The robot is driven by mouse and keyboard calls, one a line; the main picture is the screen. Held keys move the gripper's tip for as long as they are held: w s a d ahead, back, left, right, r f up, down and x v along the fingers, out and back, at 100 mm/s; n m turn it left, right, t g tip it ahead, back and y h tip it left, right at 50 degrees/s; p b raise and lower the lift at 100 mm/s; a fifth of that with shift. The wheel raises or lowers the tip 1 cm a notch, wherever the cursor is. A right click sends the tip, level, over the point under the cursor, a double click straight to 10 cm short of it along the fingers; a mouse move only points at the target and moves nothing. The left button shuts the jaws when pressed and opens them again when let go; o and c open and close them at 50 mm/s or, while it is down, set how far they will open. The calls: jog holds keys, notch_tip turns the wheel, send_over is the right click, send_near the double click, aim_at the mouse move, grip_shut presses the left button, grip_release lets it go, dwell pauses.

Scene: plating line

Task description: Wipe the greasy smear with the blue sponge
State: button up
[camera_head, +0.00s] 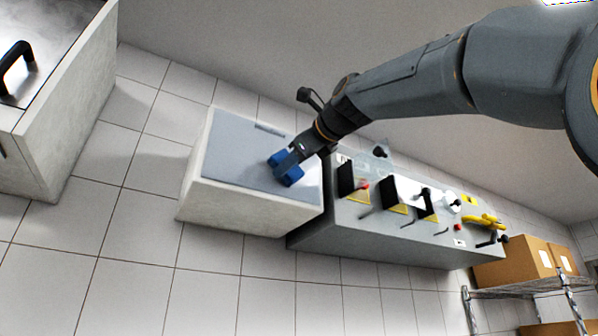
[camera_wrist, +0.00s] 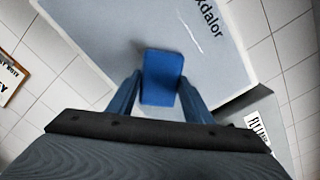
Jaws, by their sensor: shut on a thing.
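My gripper (camera_head: 286,165) reaches down over the grey top (camera_head: 235,150) of a pale block-shaped counter. It is shut on the blue sponge (camera_wrist: 162,75). In the wrist view the sponge sits between the two blue-tinted fingers, with its broad face showing. The sponge is at or just above the grey top; I cannot tell whether it touches. I cannot make out the greasy smear for certain. A thin white streak (camera_wrist: 188,27) shows on the grey surface beside dark lettering in the wrist view.
A grey control unit (camera_head: 375,225) with levers, knobs and yellow labels adjoins the counter on the right. Cardboard boxes (camera_head: 515,262) stand on a wire rack (camera_head: 520,290) farther right. A metal-topped cabinet (camera_head: 50,120) with a black handle is at left. Tiled floor lies between.

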aim_at(255, 163)
jog(key=shift+s+a, duration=0.6)
jog(key=shift+a, duration=0.35)
jog(key=shift+s+a, duration=0.6)
jog(key=shift+a, duration=0.3)
jog(key=shift+s+a, duration=0.4)
jog(key=shift+a, duration=0.4)
jog(key=shift+s+a, duration=0.4)
jog(key=shift+a, duration=0.35)
jog(key=shift+b+v, duration=0.7)
jog(key=shift+v, duration=2.3)
jog(key=shift+b+v, duration=0.3)
jog(key=shift+v, duration=1.2)
